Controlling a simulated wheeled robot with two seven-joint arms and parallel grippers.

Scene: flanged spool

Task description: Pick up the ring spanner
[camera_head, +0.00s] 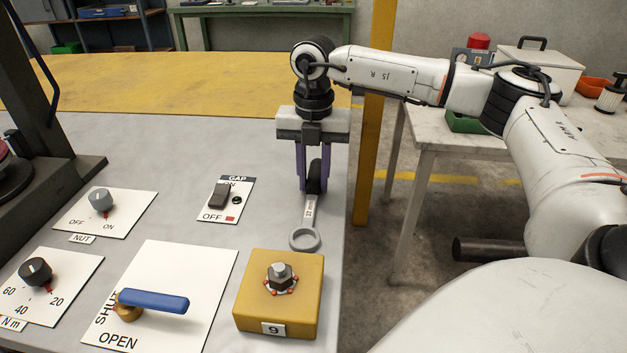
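The ring spanner (305,237) has a grey ring end toward the front and a pale shank marked in mm. It is at the right part of the grey bench top, behind the yellow block. My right gripper (313,188) points down over the spanner's far end, with its purple fingers either side of a dark part there. The fingers hide much of that end, and I cannot tell whether they press on it or whether the spanner touches the bench. My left gripper is not in view.
A yellow block (255,308) marked 9 with a hex nut on top stands in front of the spanner. A blue-handled lever (153,299), a GAP switch panel (236,188) and two knob panels lie left. The bench's right edge is close by. A white side table (440,131) stands right.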

